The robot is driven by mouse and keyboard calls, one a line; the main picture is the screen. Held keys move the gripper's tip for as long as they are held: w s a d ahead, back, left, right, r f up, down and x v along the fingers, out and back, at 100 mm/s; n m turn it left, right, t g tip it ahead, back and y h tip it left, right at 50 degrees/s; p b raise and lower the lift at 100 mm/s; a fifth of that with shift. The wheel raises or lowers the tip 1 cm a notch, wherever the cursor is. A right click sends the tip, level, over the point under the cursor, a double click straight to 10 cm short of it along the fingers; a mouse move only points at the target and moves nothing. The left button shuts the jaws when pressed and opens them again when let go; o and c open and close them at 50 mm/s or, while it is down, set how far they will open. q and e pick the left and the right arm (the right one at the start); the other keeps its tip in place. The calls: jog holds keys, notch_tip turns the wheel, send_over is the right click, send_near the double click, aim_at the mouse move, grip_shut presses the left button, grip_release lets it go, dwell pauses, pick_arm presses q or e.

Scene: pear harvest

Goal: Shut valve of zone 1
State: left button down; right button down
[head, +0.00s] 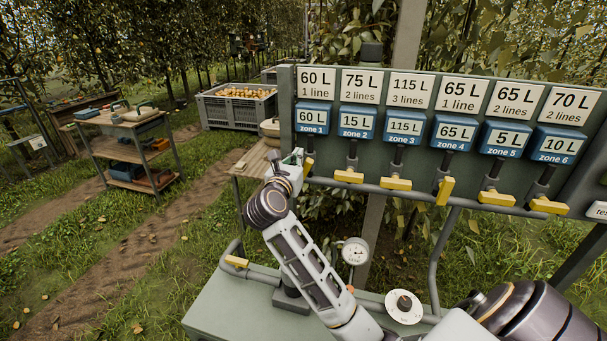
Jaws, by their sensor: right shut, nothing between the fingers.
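The valve panel (322,158) stands at the right with six zones side by side. The blue zone 1 sign (312,118) reads 60 L, under a white card (316,83) reading 60 L, 1 line. Below it the yellow zone 1 valve handle (308,168) shows as a small upright piece, partly hidden by my gripper. My right gripper (297,157) is shut and empty, right beside that handle on its left; I cannot tell whether they touch. My left gripper is not in view.
Yellow handles of zone 2 (348,176), zone 3 (396,184), zone 5 (497,198) and zone 6 (549,205) lie crosswise; zone 4's handle (445,190) is upright. A gauge (355,251) and dial (403,306) sit below. A wooden cart (119,150) and pear crate (218,110) stand left.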

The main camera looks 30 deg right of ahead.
aim_at(308, 162)
jog(key=shift+s+d, duration=0.15)
jog(key=shift+s+d+r, duration=0.15)
jog(key=shift+s+d, duration=0.25)
jog(key=shift+s, duration=0.1)
jog(key=shift+s+d, duration=0.45)
jog(key=shift+s, duration=0.1)
jog(key=shift+s+d+f, duration=0.1)
jog(key=shift+f, duration=0.1)
dwell(0.4)
jog(key=shift+s+d+f, duration=0.1)
jog(key=shift+s+d, duration=0.1)
jog(key=shift+w+a+r, duration=0.2)
jog(key=shift+w+a, duration=0.05)
jog(key=shift+w, duration=0.05)
jog(key=shift+s, duration=0.1)
dwell(0.3)
